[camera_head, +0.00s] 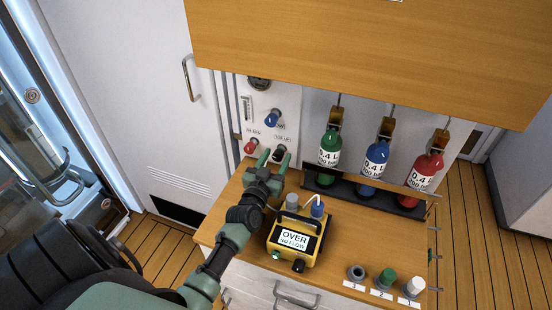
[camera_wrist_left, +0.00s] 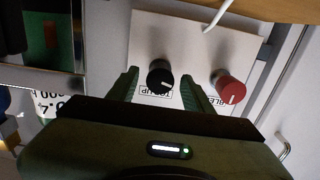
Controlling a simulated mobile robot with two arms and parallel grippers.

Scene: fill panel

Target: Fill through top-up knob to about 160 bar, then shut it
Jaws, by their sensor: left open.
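The black top-up knob (camera_head: 280,152) is at the lower right of the white wall panel (camera_head: 288,103). In the left wrist view the black knob (camera_wrist_left: 160,76) has a white pointer line, with a partly covered "TOP-UP" label below it. My left gripper (camera_head: 272,157) is open. In the left wrist view its fingers (camera_wrist_left: 162,92) stand on either side of the black knob, with gaps; I cannot tell how far the tips reach along it. A dark round fitting, perhaps a gauge (camera_head: 258,83), is partly hidden under the overhead cabinet; no pressure reading is legible. My right gripper is not in view.
A red bleed knob (camera_head: 250,146) and a blue knob (camera_head: 271,119) are close by. A yellow meter (camera_head: 295,240) reads "OVER NO FLOW". Green (camera_head: 329,148), blue (camera_head: 376,158) and red (camera_head: 427,168) bottles stand in a rack. Several caps sit at the counter's front right.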

